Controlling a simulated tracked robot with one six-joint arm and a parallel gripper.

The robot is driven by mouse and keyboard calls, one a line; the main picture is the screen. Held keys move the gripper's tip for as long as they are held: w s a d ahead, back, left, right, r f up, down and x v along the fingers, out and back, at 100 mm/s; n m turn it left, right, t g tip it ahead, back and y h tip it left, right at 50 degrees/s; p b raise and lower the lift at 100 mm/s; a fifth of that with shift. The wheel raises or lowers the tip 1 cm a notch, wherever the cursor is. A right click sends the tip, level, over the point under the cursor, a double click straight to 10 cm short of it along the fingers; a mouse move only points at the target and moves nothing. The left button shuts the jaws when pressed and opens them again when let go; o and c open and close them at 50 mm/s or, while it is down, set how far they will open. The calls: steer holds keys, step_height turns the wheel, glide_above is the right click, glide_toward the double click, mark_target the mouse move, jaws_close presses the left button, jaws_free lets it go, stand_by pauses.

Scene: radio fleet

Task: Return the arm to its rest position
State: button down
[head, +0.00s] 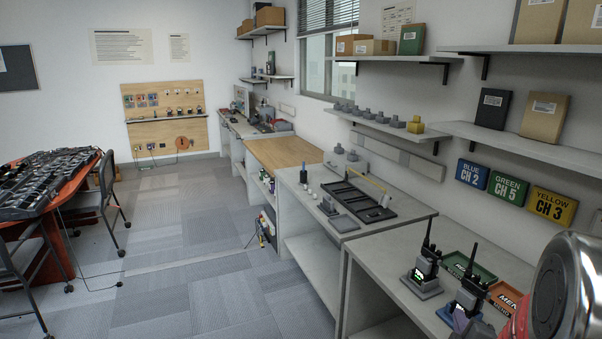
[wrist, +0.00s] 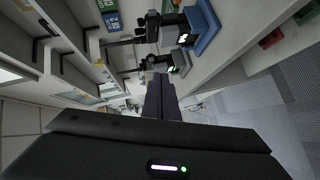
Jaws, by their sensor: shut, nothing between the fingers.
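My gripper (wrist: 159,88) shows in the wrist view as a wide dark body with a small lit strip. Its two dark fingers are together, with nothing between them. It is over the bench side of the room, apart from the radios. Two black radios, one farther (head: 428,264) and one nearer (head: 469,296), stand upright in desk chargers on the near bench. Radios in chargers also show at the top of the wrist view (wrist: 172,28).
A green tray (head: 483,273) and an orange tray (head: 511,299) lie behind the radios. A black tray (head: 350,197) lies on the farther bench. Shelves (head: 545,153) and channel signs (head: 509,189) line the right wall. The carpeted floor (head: 190,245) left of the benches is open.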

steer(key=s+a+r+m+g+y, duration=0.1)
steer(key=s+a+r+m+g, duration=0.2)
steer(key=a, duration=0.4)
steer(key=s+a+r+m+g+y, duration=0.1)
steer(key=s+a+r+m+y, duration=0.15)
steer(key=a+r, duration=0.35)
steer(key=s+a+r+m+g+y, duration=0.1)
steer(key=s+a+m+g, duration=0.1)
steer(key=s+a, duration=0.4)
steer(key=s+a+r+m+g+y, duration=0.1)
steer(key=s+a+r+m+g, duration=0.1)
steer(key=s+a, duration=0.5)
steer(key=s+m, duration=0.1)
steer(key=s, duration=0.3)
steer(key=shift+s+g, duration=0.3)
